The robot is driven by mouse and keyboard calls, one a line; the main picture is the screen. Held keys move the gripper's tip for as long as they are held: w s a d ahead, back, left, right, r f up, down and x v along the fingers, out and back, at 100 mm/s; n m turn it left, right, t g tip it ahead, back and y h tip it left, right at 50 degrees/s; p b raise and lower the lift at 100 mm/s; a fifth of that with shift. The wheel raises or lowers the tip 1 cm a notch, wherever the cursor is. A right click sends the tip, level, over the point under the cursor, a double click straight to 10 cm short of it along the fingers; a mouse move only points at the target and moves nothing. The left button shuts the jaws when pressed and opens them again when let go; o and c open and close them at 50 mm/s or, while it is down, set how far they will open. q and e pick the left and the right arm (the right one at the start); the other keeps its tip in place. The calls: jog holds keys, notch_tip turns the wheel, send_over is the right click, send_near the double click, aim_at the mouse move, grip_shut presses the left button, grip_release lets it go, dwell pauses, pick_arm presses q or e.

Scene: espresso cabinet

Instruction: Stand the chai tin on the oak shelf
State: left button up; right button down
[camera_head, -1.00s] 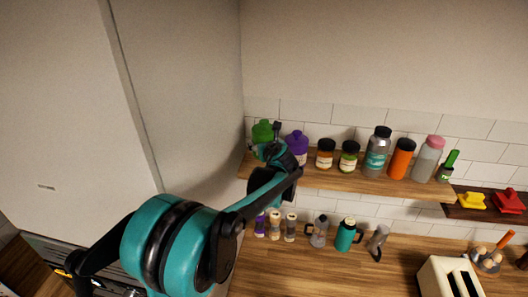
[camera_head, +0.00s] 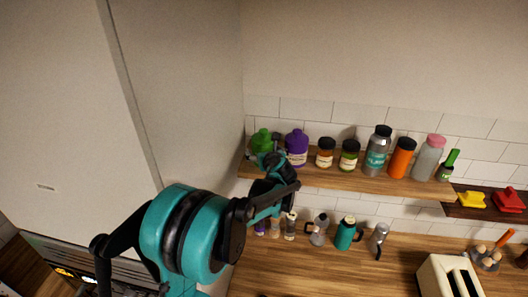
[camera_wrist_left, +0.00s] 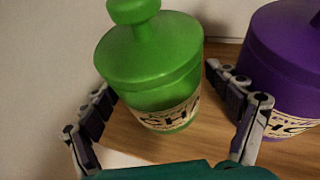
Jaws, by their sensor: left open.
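The green chai tin (camera_head: 262,141), with a knobbed lid and a label whose letters start "CHA", stands upright near the left end of the light oak shelf (camera_head: 330,178). It fills the middle of the left wrist view (camera_wrist_left: 150,60). My left gripper (camera_head: 268,158) is open at the tin, its fingers (camera_wrist_left: 160,88) spread to either side of it. The right finger lies between the green tin and the purple tin (camera_wrist_left: 285,60). I cannot tell whether either finger touches the green tin. My right gripper is not in view.
The purple tin (camera_head: 297,147) stands close on the right, followed by jars (camera_head: 325,153) and bottles (camera_head: 377,150). A tall pale panel (camera_head: 190,90) bounds the left. Shakers and mugs (camera_head: 345,233) stand on the counter below, with a toaster (camera_head: 440,278) at right.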

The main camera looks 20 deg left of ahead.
pick_arm(q)
jog(key=shift+r, duration=0.2)
jog(key=b+v, duration=0.2)
jog(key=v, duration=1)
jog(key=s+d+f+n+g+h, duration=0.1)
jog(key=s+d+f+n+h, duration=0.1)
jog(key=s+n, duration=0.7)
jog(key=s+d+f+n+g+h, duration=0.1)
jog(key=s+d+f+n+h, duration=0.2)
jog(key=s+n, duration=0.6)
jog(key=s+d+f+n+g+h, duration=0.1)
jog(key=s+d+f+n+h, duration=0.2)
jog(key=s+f+n, duration=0.3)
jog(key=s+d+n, duration=0.1)
jog(key=s+n, duration=0.2)
jog(key=n, duration=0.1)
jog(key=shift+d+f+n+g, duration=0.25)
jog(key=shift+d+n+g, duration=0.05)
jog(key=shift+d+g, duration=0.1)
